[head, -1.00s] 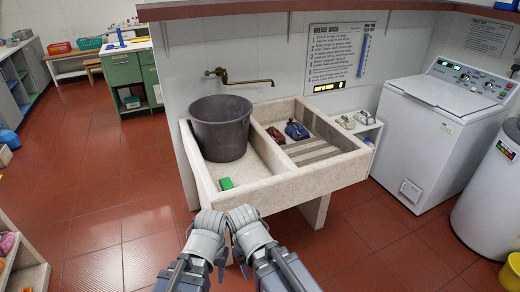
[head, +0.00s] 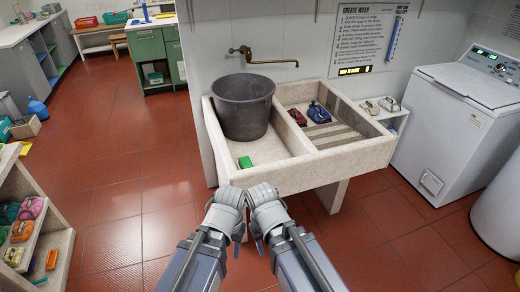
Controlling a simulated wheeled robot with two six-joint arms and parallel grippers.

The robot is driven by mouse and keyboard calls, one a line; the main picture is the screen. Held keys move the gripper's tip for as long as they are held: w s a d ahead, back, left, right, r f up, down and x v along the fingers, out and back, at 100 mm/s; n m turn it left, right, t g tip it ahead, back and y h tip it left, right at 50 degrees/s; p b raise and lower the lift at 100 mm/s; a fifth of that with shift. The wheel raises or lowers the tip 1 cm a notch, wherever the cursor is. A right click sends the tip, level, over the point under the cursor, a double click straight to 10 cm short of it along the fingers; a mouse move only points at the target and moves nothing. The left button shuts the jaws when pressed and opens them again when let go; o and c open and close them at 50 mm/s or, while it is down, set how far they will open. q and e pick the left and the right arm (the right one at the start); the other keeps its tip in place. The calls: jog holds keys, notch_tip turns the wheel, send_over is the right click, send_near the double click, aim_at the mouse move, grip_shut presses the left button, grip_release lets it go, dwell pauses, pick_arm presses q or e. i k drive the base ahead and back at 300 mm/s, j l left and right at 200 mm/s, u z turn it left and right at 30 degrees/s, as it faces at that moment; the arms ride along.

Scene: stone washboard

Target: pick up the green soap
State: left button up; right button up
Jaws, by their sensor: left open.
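The green soap (head: 245,162) lies in the left basin of the stone washboard sink (head: 290,178), near its front left corner. A dark grey bucket (head: 243,108) stands behind it in the same basin. My two arms reach forward from the bottom of the head view and end close together in front of the sink. My left gripper (head: 239,245) hangs below its wrist, small and partly hidden, apart from the soap, with its jaws open. My right gripper is mostly hidden behind its own wrist, and its jaws cannot be made out.
A red item (head: 297,117) and a blue item (head: 319,113) lie in the sink's right part, above the ribbed slope. A brass tap (head: 262,57) juts from the wall above. A shelf with colourful items (head: 30,208) stands at the left. Red tiled floor is free left of the sink.

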aim_at(245, 162)
jog(key=i+j+z, duration=0.1)
jog(key=i+j, duration=0.75)
jog(key=j, duration=0.25)
jog(key=i+j, duration=0.1)
jog(key=i, duration=0.5)
jog(key=l+z, duration=0.05)
